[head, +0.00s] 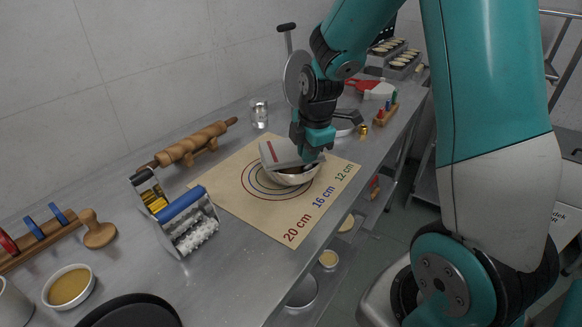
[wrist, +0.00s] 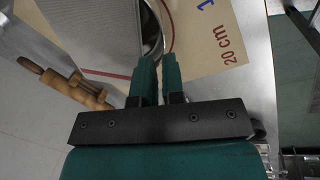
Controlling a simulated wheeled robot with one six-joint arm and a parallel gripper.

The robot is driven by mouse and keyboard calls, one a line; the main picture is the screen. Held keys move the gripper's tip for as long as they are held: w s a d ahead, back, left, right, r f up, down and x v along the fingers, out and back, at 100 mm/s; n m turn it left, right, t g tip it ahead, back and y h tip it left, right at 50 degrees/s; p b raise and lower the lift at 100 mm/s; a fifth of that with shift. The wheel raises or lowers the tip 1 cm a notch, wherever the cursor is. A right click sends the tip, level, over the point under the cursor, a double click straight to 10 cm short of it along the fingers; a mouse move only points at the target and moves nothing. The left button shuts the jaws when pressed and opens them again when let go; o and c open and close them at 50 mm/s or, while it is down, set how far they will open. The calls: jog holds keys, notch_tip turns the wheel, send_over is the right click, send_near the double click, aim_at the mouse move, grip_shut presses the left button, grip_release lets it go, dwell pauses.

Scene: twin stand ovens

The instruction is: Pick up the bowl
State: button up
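The metal bowl (head: 292,179) is on the beige mat, over its printed rings. My gripper (head: 310,160) is down at the bowl's back right rim, fingers pointing down. In the wrist view, the fingers (wrist: 160,72) are close together with a narrow gap, and the bowl's curved rim (wrist: 150,28) runs down into that gap. They look shut on the rim; the exact contact is hidden. I cannot tell whether the bowl is lifted off the mat.
A grey panel with a red stripe (head: 273,153) is right beside the bowl. The mat (head: 240,208) has clear room at its front. A rolling pin (head: 190,145), a blue-handled roller (head: 185,220) and a glass jar (head: 260,113) stand on the steel counter. The counter edge is at right.

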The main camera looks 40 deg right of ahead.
aim_at(304, 173)
jog(key=shift+w+f+p, duration=0.2)
jog(key=shift+f, duration=0.8)
jog(key=shift+w+f+p, duration=0.2)
jog(key=shift+f+p, duration=0.05)
jog(key=shift+f, duration=0.75)
jog(key=shift+w+f+p, duration=0.2)
jog(key=shift+f, duration=0.8)
jog(key=shift+r, duration=0.1)
grip_shut()
